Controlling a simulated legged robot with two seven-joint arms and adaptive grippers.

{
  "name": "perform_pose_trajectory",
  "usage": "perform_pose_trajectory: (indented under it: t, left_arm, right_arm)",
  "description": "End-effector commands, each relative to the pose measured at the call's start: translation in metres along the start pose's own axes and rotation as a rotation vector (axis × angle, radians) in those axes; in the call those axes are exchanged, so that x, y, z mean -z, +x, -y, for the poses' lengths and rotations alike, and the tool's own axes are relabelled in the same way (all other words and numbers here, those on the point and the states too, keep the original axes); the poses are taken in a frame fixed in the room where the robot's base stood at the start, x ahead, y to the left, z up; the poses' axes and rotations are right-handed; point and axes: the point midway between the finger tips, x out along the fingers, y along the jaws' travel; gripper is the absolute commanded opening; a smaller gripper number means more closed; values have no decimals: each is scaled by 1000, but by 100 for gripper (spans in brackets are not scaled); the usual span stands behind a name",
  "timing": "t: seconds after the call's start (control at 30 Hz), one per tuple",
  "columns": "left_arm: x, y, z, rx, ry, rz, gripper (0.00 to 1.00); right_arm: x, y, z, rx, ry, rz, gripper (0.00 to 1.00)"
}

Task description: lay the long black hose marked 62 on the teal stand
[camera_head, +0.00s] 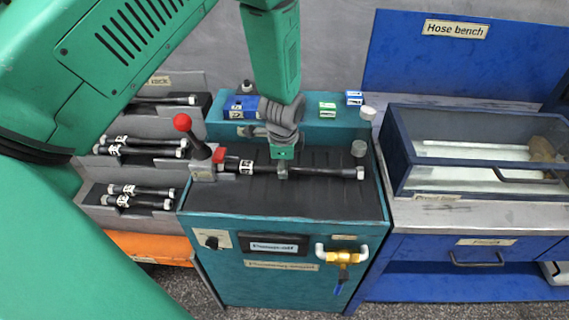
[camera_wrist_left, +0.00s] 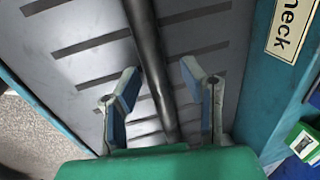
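The long black hose (camera_head: 325,172) lies across the black ribbed top of the teal stand (camera_head: 285,265), its left end at a grey clamp block (camera_head: 203,170). It carries a white label near its left part, too small to read surely. My left gripper (camera_head: 282,170) is over the hose's middle. In the left wrist view the hose (camera_wrist_left: 152,70) runs between the two fingers of the open gripper (camera_wrist_left: 162,88), with gaps on both sides. My right gripper is in neither view.
A red-knobbed lever (camera_head: 184,124) rises at the stand's left end. A rack (camera_head: 100,190) with several short hoses stands left. Small blue and green boxes (camera_head: 327,109) sit on the rear ledge. A glass-sided case (camera_head: 480,150) stands right.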

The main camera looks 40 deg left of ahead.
Motion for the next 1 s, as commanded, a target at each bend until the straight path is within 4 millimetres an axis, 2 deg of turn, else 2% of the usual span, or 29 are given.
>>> perform_pose_trajectory:
  t: [0.17, 0.5, 0.7, 1.0]
  left_arm:
    - [1, -9, 0, 0, 1, -1, 37]
    - [1, -78, 2, 4, 0, -3, 37]
    - [0, -108, 2, 1, -1, -1, 37]
    - [0, -119, 1, -1, 0, 1, 37]
  right_arm:
    - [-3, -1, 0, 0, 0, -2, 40]
    - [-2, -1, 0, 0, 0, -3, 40]
    - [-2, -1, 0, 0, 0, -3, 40]
    - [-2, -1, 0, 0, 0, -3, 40]
